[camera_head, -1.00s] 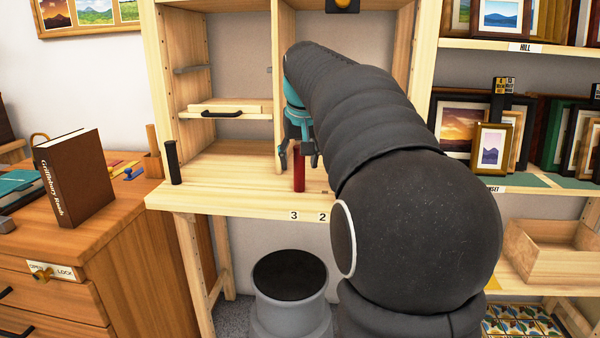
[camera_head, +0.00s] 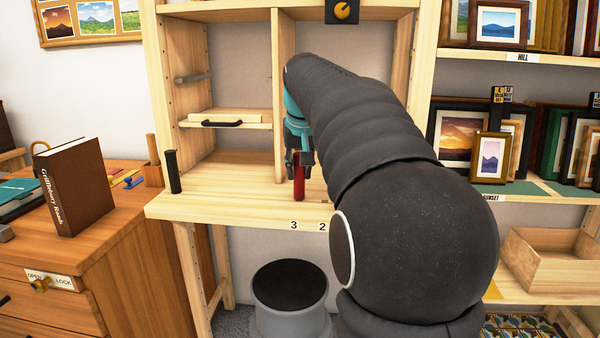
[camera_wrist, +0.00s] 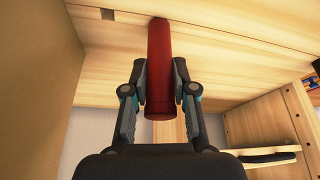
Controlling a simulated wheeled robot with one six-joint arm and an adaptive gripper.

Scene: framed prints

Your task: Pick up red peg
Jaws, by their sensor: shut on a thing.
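The red peg (camera_head: 299,184) stands upright on the wooden bench top, just behind the number 3 on its front edge. In the wrist view the red peg (camera_wrist: 159,75) runs between the two fingers. My gripper (camera_head: 299,160) comes down from above and is shut on the upper part of the peg; the gripper also shows in the wrist view (camera_wrist: 159,85). The peg's lower end appears to be at the bench surface; I cannot tell whether it is lifted.
A black peg (camera_head: 172,172) stands at the bench's left end. A vertical divider (camera_head: 281,100) rises close behind my gripper. A brown book (camera_head: 75,187) stands on the left cabinet (camera_head: 150,235). Shelves with framed prints (camera_head: 490,157) are at the right. The bench between the pegs is clear.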

